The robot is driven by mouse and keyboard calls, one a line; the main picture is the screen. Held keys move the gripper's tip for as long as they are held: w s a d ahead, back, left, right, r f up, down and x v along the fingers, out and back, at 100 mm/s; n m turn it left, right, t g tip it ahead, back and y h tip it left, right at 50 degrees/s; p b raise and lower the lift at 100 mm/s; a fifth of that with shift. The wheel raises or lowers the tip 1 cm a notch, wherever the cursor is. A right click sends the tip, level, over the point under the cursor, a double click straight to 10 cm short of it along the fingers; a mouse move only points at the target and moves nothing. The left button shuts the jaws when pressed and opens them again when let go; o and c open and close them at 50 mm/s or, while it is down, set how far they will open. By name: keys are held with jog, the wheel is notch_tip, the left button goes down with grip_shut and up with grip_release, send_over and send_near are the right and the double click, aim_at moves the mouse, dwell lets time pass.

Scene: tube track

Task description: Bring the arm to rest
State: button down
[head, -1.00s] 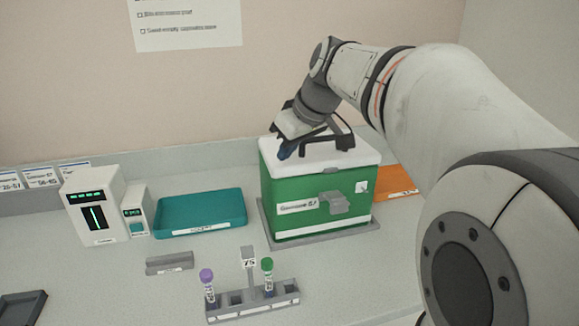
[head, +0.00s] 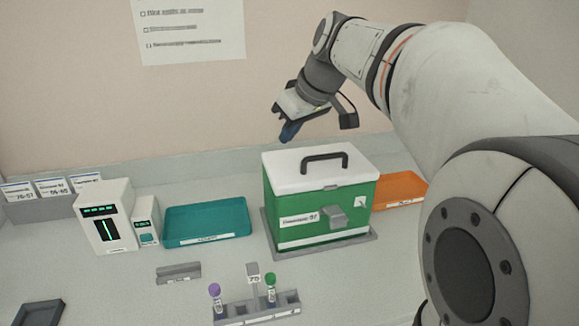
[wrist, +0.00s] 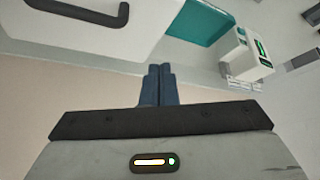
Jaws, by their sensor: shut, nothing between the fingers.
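My gripper (head: 287,132) hangs in the air above and behind the white lid of the green box, apart from it, in the head view. Its blue fingers are together and empty, and they also show closed in the wrist view (wrist: 158,82). The green box (head: 283,208) stands on a grey base with its white lid (head: 290,173) on and a dark handle (head: 325,160) on top. In the wrist view the lid and handle (wrist: 85,10) lie at the upper left.
A teal tray (head: 207,221) and an orange tray (head: 400,188) flank the box. A white device (head: 106,218) stands at the left. A grey rack (head: 250,309) in front holds a purple-capped tube (head: 216,297) and a green-capped tube (head: 271,288). The wall is close behind.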

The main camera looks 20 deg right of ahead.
jog(key=s+f+m+g+h+p, duration=0.2)
jog(key=s+f+m, duration=0.4)
jog(key=s+f, duration=1.3)
jog(key=shift+s+a+f+g+h, duration=0.2)
jog(key=shift+s+g+h, duration=0.35)
jog(key=shift+s, duration=0.2)
